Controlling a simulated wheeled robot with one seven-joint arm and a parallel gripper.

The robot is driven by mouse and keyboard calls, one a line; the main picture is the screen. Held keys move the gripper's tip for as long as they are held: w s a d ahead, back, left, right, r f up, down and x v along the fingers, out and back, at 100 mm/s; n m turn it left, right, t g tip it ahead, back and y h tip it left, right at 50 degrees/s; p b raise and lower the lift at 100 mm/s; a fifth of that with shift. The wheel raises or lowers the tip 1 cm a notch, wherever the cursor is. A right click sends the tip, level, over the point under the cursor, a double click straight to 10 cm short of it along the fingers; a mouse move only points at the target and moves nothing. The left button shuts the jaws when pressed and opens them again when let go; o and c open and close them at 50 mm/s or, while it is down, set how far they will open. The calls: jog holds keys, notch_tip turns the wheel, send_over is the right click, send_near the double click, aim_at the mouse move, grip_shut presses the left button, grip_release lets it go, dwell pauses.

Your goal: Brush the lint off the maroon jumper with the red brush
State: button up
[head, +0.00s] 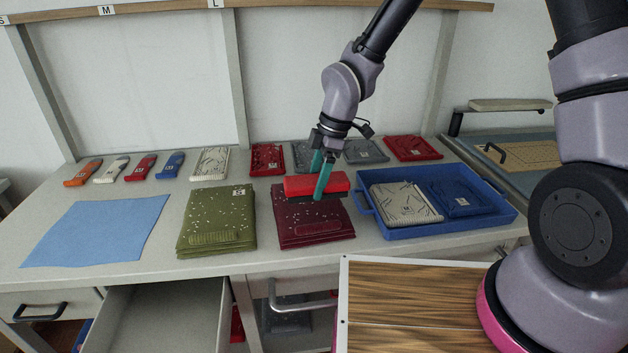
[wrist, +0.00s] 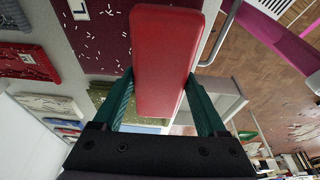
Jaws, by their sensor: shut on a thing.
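The maroon jumper (head: 316,222) lies folded on the table in the head view, with white lint specks on it. It also shows with lint in the wrist view (wrist: 98,40). My gripper (head: 322,178) is shut on the red brush (head: 300,186), its teal fingers on either side of the brush body. The brush (wrist: 162,60) fills the middle of the wrist view. In the head view it appears over the far part of the jumper and hides some of it. I cannot tell whether the bristles touch the cloth.
A folded olive jumper (head: 214,218) with lint lies left of the maroon one. A blue tray (head: 408,233) holding folded items stands close on the right. A light blue cloth (head: 95,230) lies far left. Several brushes and folded items line the back. An open drawer (head: 160,315) is below.

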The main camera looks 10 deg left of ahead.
jog(key=shift+s+a, duration=0.3)
jog(key=shift+s+f, duration=0.1)
jog(key=shift+f, duration=2.7)
jog(key=shift+f, duration=0.15)
jog(key=shift+w+a, duration=0.2)
jog(key=shift+w, duration=0.35)
jog(key=shift+w+a, duration=0.15)
jog(key=shift+w, duration=0.4)
jog(key=shift+w+a+f, duration=0.15)
jog(key=shift+w+a, duration=0.4)
jog(key=shift+w, duration=1.05)
jog(key=shift+w+a+f, duration=0.15)
jog(key=shift+w+a, duration=0.4)
jog(key=shift+w, duration=1.05)
jog(key=shift+w+a+f, duration=0.15)
jog(key=shift+w+a, duration=0.4)
jog(key=shift+w, duration=1.05)
jog(key=shift+w+a, duration=0.25)
jog(key=shift+w, duration=0.5)
jog(key=shift+w+a, duration=0.25)
jog(key=shift+w, duration=0.45)
jog(key=shift+w+a, duration=0.25)
jog(key=shift+w, duration=0.5)
jog(key=shift+s+d, duration=0.3)
jog(key=shift+s, duration=0.65)
jog(key=shift+s+d, duration=0.35)
jog(key=shift+s, duration=0.6)
jog(key=shift+s+d, duration=0.3)
jog(key=shift+s, duration=0.65)
